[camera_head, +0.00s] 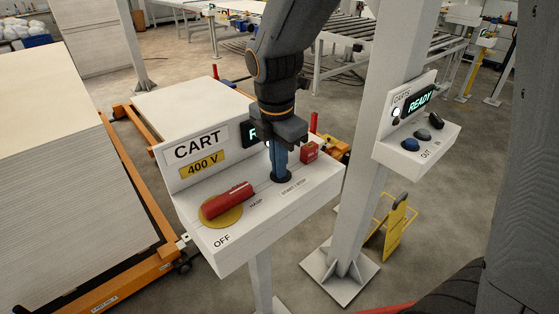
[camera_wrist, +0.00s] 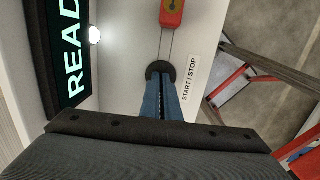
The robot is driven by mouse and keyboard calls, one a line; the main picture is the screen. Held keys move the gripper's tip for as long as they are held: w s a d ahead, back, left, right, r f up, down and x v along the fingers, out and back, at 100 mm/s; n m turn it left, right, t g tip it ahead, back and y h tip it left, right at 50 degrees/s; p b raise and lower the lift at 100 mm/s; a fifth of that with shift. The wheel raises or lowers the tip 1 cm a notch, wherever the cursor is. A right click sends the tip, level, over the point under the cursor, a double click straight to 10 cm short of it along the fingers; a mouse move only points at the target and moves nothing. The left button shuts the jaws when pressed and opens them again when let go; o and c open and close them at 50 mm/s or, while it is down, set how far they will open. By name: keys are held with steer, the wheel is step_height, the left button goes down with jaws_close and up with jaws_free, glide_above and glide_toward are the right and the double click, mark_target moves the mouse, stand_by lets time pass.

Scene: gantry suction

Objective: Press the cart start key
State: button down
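The white cart control box (camera_head: 205,250) is labelled CART, 400 V. My gripper (camera_head: 280,176) points down at its top, at the START / STOP label (camera_head: 297,187). In the wrist view, the blue fingers (camera_wrist: 163,82) lie close together with a thin dark slit and look shut. Their tips are over a round black start key or its collar (camera_wrist: 156,67); the key's middle is hidden, and I cannot tell whether they touch or press it. The display (camera_wrist: 70,50) shows READ in green, the rest cut off; a white lamp (camera_wrist: 95,35) beside it is lit.
A red rotary handle (camera_head: 228,202) on a yellow disc sits left of my gripper, and a red block (camera_head: 309,151) to its right. A second box (camera_head: 425,140) reading READY hangs on the white post (camera_head: 365,190). A board stack (camera_head: 70,170) stands left.

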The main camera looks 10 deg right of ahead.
steer(key=shift+s+d+r+p, duration=0.1)
steer(key=shift+s+r+p, duration=0.25)
steer(key=shift+p, duration=0.3)
step_height(320, 180, up, 13)
steer(key=shift+s+a+r, duration=0.2)
steer(key=shift+a, duration=0.2)
stand_by(1.2)
steer(key=d+f+m, duration=0.2)
steer(key=f+m, duration=0.1)
steer(key=m, duration=0.1)
steer(key=s+d+f+m, duration=0.1)
steer(key=d+f+m, duration=0.2)
steer(key=m, duration=0.2)
steer(key=d+f+m, duration=0.3)
steer(key=m, duration=0.1)
steer(key=shift+s+d+m+t+y, duration=0.1)
steer(key=shift+s+m+t+y, duration=0.2)
steer(key=shift+m+t, duration=0.1)
steer(key=s+d+f+m+b, duration=0.2)
steer(key=s+d+f+m, duration=0.3)
steer(key=f+m, duration=0.4)
steer(key=shift+d+f+m, duration=0.2)
steer(key=shift+d+m, duration=0.1)
steer(key=shift+m, duration=0.7)
